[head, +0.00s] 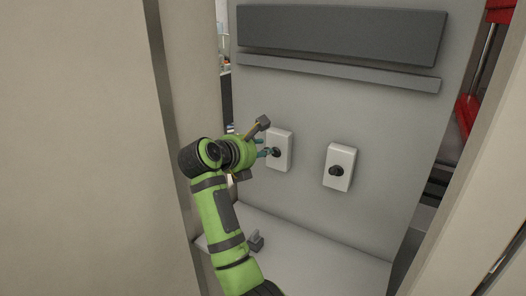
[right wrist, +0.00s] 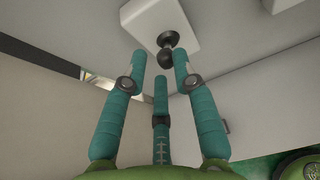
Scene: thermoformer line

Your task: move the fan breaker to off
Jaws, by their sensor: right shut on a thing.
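Two white breaker boxes are on the grey panel, a left one (head: 286,146) and a right one (head: 343,158). No label is readable, so I cannot tell from the pictures which is the fan breaker. The right box has a black knob (head: 336,171). My left gripper is not in view.
A dark grey plate (head: 340,32) and a narrow grey ledge (head: 335,73) are above the boxes. A pale shelf (head: 315,247) lies below. Beige walls (head: 80,150) stand close at the left and right. The panel between the boxes is clear.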

